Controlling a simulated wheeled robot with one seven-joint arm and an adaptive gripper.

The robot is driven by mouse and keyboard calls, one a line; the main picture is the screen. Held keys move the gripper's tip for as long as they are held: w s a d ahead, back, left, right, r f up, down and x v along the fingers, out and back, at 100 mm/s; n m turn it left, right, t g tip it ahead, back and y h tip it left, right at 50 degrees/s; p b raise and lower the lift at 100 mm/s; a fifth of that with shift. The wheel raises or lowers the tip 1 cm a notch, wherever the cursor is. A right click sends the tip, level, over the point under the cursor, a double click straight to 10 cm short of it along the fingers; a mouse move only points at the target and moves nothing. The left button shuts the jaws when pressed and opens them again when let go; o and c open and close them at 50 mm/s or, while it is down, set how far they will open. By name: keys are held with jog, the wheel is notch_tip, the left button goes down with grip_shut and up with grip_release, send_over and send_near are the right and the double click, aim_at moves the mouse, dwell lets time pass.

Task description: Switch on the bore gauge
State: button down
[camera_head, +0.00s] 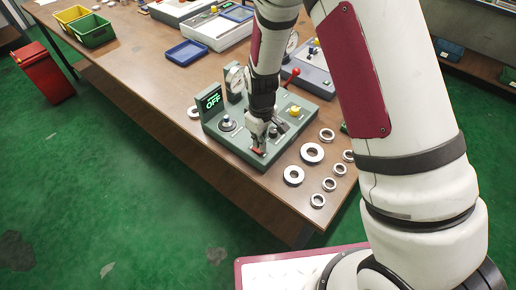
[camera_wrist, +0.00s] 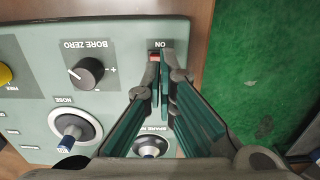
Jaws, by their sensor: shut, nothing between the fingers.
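The bore gauge (camera_head: 225,140) is a grey-green bench unit near the table's front edge, and its display (camera_head: 211,98) reads OFF in green. In the wrist view its panel (camera_wrist: 115,65) shows upside down. A small red switch (camera_wrist: 154,57) beside the label ON sits near the panel edge, partly covered by my fingertips. My gripper (camera_head: 259,150) is shut and empty, pointing down at the front corner of the unit. In the wrist view the fingertips (camera_wrist: 164,66) are together right at the switch; whether they touch it I cannot tell.
A black BORE ZERO knob (camera_wrist: 87,73) and a NOSE post (camera_wrist: 71,128) stand on the panel near my fingers. Several metal rings, one of them a larger ring (camera_head: 312,153), lie right of the unit. A red lever (camera_head: 291,76) rises behind it. Green floor lies beyond the table edge.

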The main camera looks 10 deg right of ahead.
jog(key=shift+f+b, duration=0.35)
jog(key=shift+f, duration=0.8)
dwell(0.8)
jog(key=shift+r, duration=0.1)
jog(key=shift+r+p, duration=1.2)
jog(key=shift+r, duration=2.25)
jog(key=s+d+r+m+t, duration=0.1)
jog(key=s+d+r+m, duration=0.15)
jog(key=r, duration=0.85)
jog(key=s+d+r+m+t, duration=0.1)
jog(key=s+d+r+m, duration=0.2)
jog(key=r, duration=0.8)
jog(key=s+d+r+m+t, duration=0.1)
jog(key=s+d+r, duration=0.2)
jog(key=s+r, duration=0.2)
jog(key=s+d+r+m+t, duration=0.2)
jog(key=s+d+r, duration=0.2)
jog(key=s, duration=0.8)
notch_tip(320, 180, up, 2)
jog(key=shift+s+d+r+t, duration=0.1)
jog(key=shift+s+d+t, duration=0.2)
